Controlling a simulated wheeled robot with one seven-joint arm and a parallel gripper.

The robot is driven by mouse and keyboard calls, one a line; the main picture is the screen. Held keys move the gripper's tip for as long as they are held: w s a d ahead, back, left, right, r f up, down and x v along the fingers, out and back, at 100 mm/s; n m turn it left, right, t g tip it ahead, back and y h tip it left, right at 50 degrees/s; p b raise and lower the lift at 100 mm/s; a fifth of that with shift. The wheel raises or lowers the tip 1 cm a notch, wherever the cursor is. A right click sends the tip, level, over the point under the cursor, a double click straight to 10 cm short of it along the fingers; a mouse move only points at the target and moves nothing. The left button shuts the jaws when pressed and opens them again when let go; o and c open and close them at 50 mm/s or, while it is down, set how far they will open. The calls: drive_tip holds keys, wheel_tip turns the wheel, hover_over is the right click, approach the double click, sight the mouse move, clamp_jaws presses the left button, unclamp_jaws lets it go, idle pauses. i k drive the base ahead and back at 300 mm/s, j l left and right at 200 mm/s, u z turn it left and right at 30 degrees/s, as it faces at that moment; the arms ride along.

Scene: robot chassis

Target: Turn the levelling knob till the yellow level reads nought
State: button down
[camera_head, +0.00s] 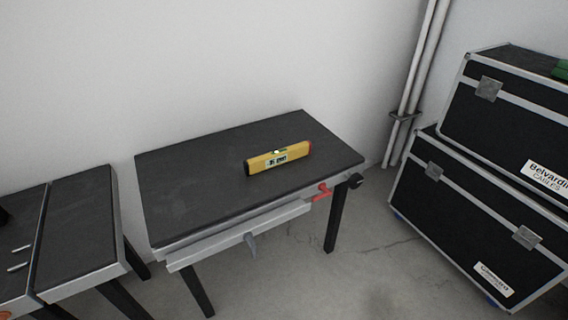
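The yellow level (278,158) lies on the dark top of a small table (200,190), towards its right half. Its small display faces the front, but the digits are too small to read. A round black knob (356,181) sticks out at the table's front right corner; I cannot tell for sure that it is the levelling knob. My gripper is not in view.
Another dark-topped bench (80,225) stands close on the left. Stacked black cases (470,200) with metal edges stand on the right. Pipes (415,85) run up the wall behind. The floor between table and cases is clear.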

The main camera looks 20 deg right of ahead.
sight(354, 180)
drive_tip(key=i+l, duration=0.15)
drive_tip(key=l, duration=0.25)
drive_tip(key=i+l, duration=0.15)
drive_tip(key=l, duration=0.2)
drive_tip(key=i+l, duration=0.15)
drive_tip(key=l, duration=0.25)
drive_tip(key=i+l, duration=0.15)
drive_tip(key=l, duration=0.25)
drive_tip(key=i+l, duration=0.15)
drive_tip(key=l, duration=0.25)
drive_tip(key=i+l, duration=0.15)
drive_tip(key=l, duration=0.2)
drive_tip(key=i+l, duration=0.15)
drive_tip(key=l, duration=0.25)
